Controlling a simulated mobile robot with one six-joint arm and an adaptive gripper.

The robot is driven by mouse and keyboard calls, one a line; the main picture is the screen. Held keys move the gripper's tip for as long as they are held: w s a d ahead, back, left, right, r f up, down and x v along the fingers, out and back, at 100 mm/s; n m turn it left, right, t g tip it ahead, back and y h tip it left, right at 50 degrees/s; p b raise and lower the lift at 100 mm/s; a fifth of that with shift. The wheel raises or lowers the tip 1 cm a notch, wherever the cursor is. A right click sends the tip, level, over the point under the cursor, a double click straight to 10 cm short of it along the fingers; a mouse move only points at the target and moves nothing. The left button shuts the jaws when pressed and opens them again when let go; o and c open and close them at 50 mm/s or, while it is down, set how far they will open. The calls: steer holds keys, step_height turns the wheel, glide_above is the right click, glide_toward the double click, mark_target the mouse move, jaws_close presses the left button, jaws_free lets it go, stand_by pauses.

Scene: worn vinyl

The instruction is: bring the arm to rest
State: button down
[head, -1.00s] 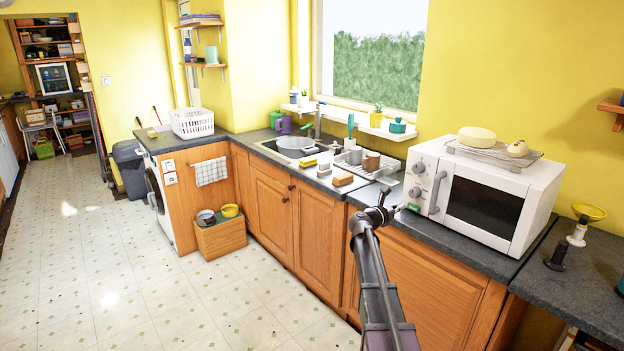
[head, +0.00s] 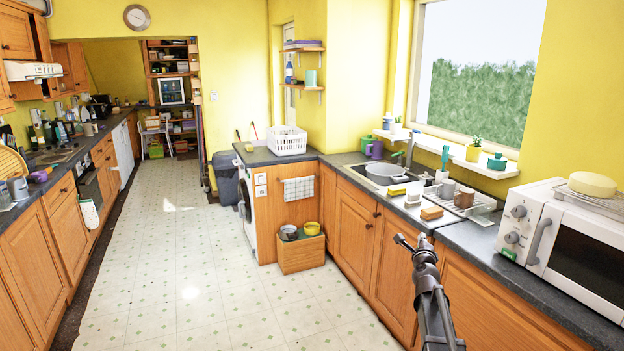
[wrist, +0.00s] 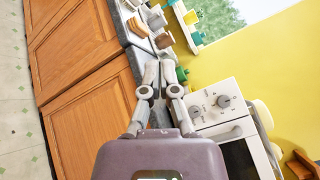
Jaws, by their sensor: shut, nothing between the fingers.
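My gripper (head: 408,242) shows in the head view at the end of my raised dark arm, in front of the wooden cabinet doors and below the counter edge in the picture. In the wrist view its fingers (wrist: 158,76) are closed together with nothing held between them. I cannot tell exactly how far the fingertips are from the counter edge.
The dark counter (head: 470,235) carries a white microwave (head: 535,225), a sink (head: 375,175) and small items. A wooden box (head: 302,254) stands on the floor. The tiled floor (head: 170,270) at centre left is clear.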

steer(key=s+a+f+n+g+y+p, duration=0.1)
steer(key=s+a+f+n+g+y, duration=0.4)
steer(key=a+n, duration=0.4)
steer(key=s+a+f+n+g+y+p, duration=0.1)
steer(key=s+a+f+n+g+y, duration=0.2)
steer(key=s+a+f+n, duration=0.35)
steer(key=s+a+f+n+g+h, duration=0.1)
steer(key=s+n+g, duration=0.4)
steer(key=s, duration=0.6)
steer(key=s+a+f+n+g+h, duration=0.1)
steer(key=s+f+n+g+h, duration=0.1)
steer(key=s+n, duration=0.4)
steer(key=s+f+g, duration=0.1)
steer(key=s+g, duration=0.1)
steer(key=s, duration=0.3)
steer(key=shift+f+g+p, duration=0.4)
